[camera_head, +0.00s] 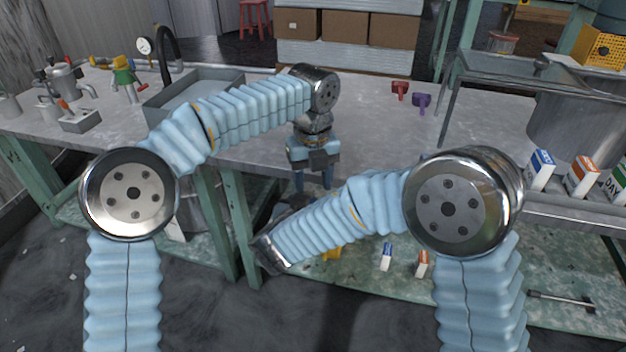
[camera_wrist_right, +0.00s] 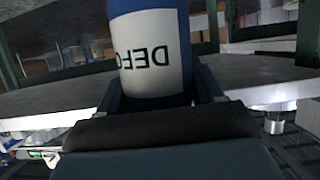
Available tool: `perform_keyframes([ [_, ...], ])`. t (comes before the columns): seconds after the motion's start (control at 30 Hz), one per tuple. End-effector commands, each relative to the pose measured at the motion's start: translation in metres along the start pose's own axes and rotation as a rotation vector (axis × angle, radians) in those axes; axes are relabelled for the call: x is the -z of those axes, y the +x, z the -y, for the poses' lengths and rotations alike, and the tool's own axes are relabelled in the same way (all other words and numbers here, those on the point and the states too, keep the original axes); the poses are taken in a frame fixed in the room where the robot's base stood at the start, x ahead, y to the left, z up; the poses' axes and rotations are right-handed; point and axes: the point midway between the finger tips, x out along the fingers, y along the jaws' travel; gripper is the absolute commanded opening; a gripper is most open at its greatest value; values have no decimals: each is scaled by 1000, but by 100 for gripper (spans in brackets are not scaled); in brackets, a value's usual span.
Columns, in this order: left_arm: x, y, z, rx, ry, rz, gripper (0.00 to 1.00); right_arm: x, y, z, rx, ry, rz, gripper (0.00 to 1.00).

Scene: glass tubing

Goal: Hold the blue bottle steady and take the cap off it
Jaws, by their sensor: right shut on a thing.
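The blue bottle (camera_wrist_right: 150,55), with a white label bearing dark letters, fills the upper middle of the right wrist view. My right gripper (camera_wrist_right: 158,92) is shut on it, one finger on each side. The bottle's cap is outside that view, and I cannot make out the bottle or cap in the head view. There my right arm reaches left across the front of the table, and its gripper is hidden. My left gripper (camera_head: 313,180) points down at the table's front edge, its two fingers apart with nothing visible between them.
The grey table (camera_head: 370,135) carries a sink (camera_head: 160,112) at the left, and red (camera_head: 399,88) and purple (camera_head: 421,101) pieces at the back. Cartons (camera_head: 540,168) stand at the right. The table's middle is largely clear.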

Motion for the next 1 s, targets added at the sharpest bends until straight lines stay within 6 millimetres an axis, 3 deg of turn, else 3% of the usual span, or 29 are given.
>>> perform_keyframes([
  [0.47,4,-1,0,-8,3,-13,56,4,3,-3,-9,7,-6,0],
  [0.8,4,-46,1,1,4,-4,56,-2,5,-5,-13,1,5,0],
  [0.9,2,-49,1,-3,13,-4,42,-1,4,-4,-11,1,3,0],
  [1.0,0,-59,4,-21,69,-3,42,0,3,-3,-9,2,1,0],
])
